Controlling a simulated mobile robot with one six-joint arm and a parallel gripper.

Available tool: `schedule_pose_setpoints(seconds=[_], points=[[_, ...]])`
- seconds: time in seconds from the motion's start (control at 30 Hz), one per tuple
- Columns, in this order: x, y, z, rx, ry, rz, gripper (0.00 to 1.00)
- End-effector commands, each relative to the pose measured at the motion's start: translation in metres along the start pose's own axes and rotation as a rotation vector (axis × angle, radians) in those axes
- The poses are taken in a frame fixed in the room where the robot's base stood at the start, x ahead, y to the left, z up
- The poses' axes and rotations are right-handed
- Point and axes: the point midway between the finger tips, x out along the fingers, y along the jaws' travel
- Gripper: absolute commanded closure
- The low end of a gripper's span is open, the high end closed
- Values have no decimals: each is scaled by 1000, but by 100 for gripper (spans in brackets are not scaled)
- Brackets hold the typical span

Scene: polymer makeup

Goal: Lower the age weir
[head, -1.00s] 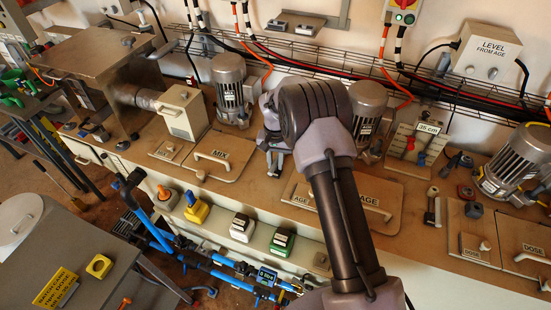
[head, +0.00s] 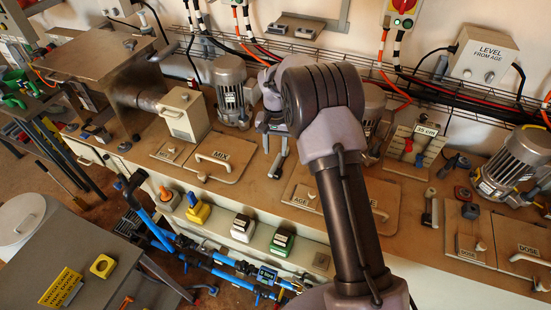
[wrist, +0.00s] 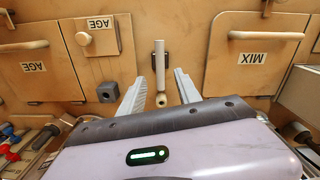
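A pale upright bar (wrist: 159,62) with a round-ended knob (wrist: 161,99) stands between the MIX and AGE lids in the wrist view; it looks like the age weir handle, though it has no label I can read. In the head view a grey upright piece (head: 278,163) shows at that spot, just below my gripper. My gripper (wrist: 158,76) is open, one finger on each side of the bar, with gaps on both sides. I cannot tell how far the fingertips are from the panel. My arm hides part of the AGE lid in the head view.
The MIX lid (head: 222,158) lies left of the bar, with a raised handle. The AGE lid (wrist: 30,58) and a dark square block (wrist: 108,92) are on its other side. A 35 cm board (head: 417,143) with red and blue markers stands behind, near motors and cables.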

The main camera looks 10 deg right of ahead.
Motion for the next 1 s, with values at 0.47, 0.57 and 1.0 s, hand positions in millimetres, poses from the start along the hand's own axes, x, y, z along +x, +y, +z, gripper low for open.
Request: schedule_pose_setpoints(seconds=[0.47, 0.57, 1.0], points=[[-88, 0, 1, 0, -1, 1, 60], [-87, 0, 1, -1, -1, 1, 60], [-129, 5, 24, -3, 49, -43, 60]])
